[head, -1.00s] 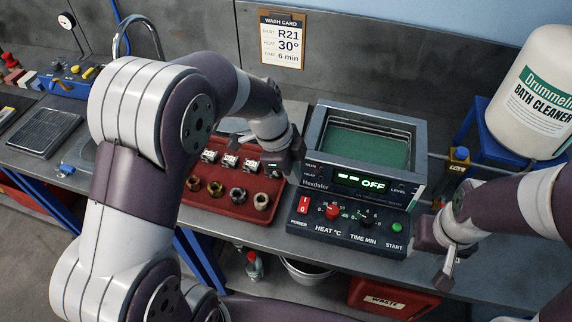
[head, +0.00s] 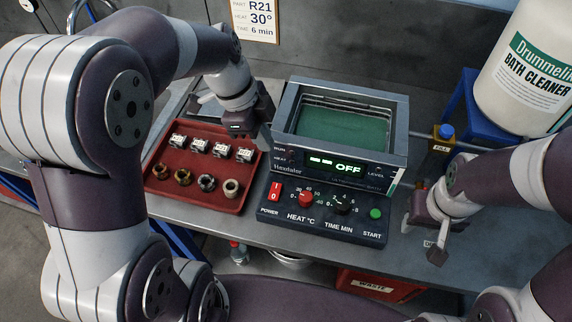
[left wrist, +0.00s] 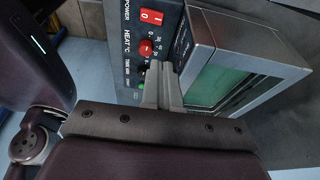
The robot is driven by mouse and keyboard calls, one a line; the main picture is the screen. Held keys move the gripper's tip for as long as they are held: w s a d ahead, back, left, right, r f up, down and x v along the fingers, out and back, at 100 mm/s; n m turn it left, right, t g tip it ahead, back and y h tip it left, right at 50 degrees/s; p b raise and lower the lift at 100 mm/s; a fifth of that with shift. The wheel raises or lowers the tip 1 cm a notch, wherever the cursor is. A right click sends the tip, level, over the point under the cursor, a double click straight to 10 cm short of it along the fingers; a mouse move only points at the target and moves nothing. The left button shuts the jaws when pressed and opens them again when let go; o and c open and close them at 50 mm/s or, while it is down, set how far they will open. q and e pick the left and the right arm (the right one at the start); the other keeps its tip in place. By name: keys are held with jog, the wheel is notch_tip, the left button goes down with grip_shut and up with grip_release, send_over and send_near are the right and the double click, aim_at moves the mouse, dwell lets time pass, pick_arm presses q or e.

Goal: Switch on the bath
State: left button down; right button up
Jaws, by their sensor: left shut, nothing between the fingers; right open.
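The bath (head: 345,130) is a grey rectangular tank holding green liquid, and its display (head: 334,162) reads OFF. Its sloping control panel (head: 322,226) carries a red power switch (head: 275,191), a red heat knob, a black time knob and a green start button (head: 376,213). The power switch also shows in the left wrist view (left wrist: 151,16). My left gripper (head: 268,142) is shut and empty, beside the bath's left front corner, above and behind the switch. In the left wrist view its closed fingers (left wrist: 162,85) overlap the panel's view. My right gripper (head: 434,248) is open and empty, right of the panel.
A red tray (head: 200,204) with several metal parts and ring-shaped pieces lies left of the bath. A wash card (head: 262,18) on the wall reads R21, 30°, 6 min. A large cleaner bottle (head: 530,60) stands on a blue stand at right. A red waste bin is below the bench.

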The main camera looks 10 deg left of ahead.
pick_arm(q)
jog(key=s+a, duration=0.2)
send_near(278, 187)
jog(key=x, duration=0.6)
jog(key=shift+w+d, duration=0.1)
pick_arm(e)
jog(key=shift+s+a+r, duration=0.6)
jog(key=shift+s+a, duration=0.1)
jog(key=shift+s, duration=0.05)
